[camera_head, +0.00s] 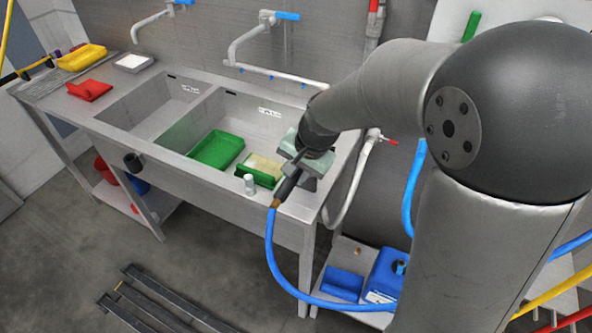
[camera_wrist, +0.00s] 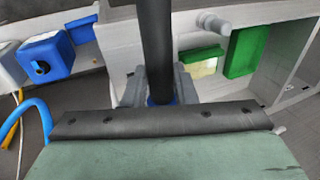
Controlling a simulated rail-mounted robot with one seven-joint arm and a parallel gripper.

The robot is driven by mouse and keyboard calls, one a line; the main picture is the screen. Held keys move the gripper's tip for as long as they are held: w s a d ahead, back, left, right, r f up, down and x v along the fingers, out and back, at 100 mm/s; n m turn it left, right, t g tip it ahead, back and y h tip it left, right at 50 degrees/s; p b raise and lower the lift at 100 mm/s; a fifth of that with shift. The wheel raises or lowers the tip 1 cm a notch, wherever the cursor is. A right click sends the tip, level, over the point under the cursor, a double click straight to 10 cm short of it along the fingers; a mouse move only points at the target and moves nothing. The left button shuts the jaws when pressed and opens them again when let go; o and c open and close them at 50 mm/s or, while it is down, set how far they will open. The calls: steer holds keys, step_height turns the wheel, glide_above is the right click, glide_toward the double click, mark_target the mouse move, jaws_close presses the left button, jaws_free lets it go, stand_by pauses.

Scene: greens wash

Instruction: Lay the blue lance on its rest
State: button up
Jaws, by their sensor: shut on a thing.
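My gripper (camera_head: 294,173) is shut on the lance (camera_head: 288,188), a dark tube with a brass-coloured end, over the right front rim of the sink. The blue hose (camera_head: 271,240) hangs from that end. In the wrist view the dark tube of the lance (camera_wrist: 155,45) runs between the two grey fingers of my gripper (camera_wrist: 159,88), with a bit of blue at the grip. The far end of the lance is hidden behind my arm in the head view. I cannot clearly identify the rest; a dark cup-like holder (camera_head: 133,162) is fixed on the sink's front.
The double sink (camera_head: 182,151) holds a green tray (camera_head: 216,149) and a second green tray (camera_head: 257,180) near my gripper. A white cylinder (camera_head: 249,184) stands on the front rim. A blue canister (camera_head: 386,274) stands low right. Dark metal bars (camera_head: 150,300) lie on the floor.

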steer(key=shift+f+b, duration=2.3)
steer(key=shift+f, duration=0.8)
steer(key=o, duration=0.7)
steer(key=v, duration=1.7)
steer(key=shift+r, duration=0.2)
steer(key=s+d+f+n+h, duration=0.1)
steer(key=s+d+f+n, duration=0.1)
steer(key=s+f, duration=0.2)
steer(key=s+d+f+n+g+h, duration=0.1)
steer(key=s+d+f+n, duration=0.1)
steer(key=s+f, duration=0.3)
steer(key=s+d+f+n+g+h, duration=0.1)
steer(key=s+d+f+n, duration=0.1)
steer(key=s, duration=0.5)
steer(key=shift+s+d+f, duration=0.2)
steer(key=shift+d+f, duration=0.25)
steer(key=shift+f, duration=0.2)
steer(key=shift+s+d+f, duration=0.15)
steer(key=shift+d+f, duration=0.3)
steer(key=shift+f, duration=0.2)
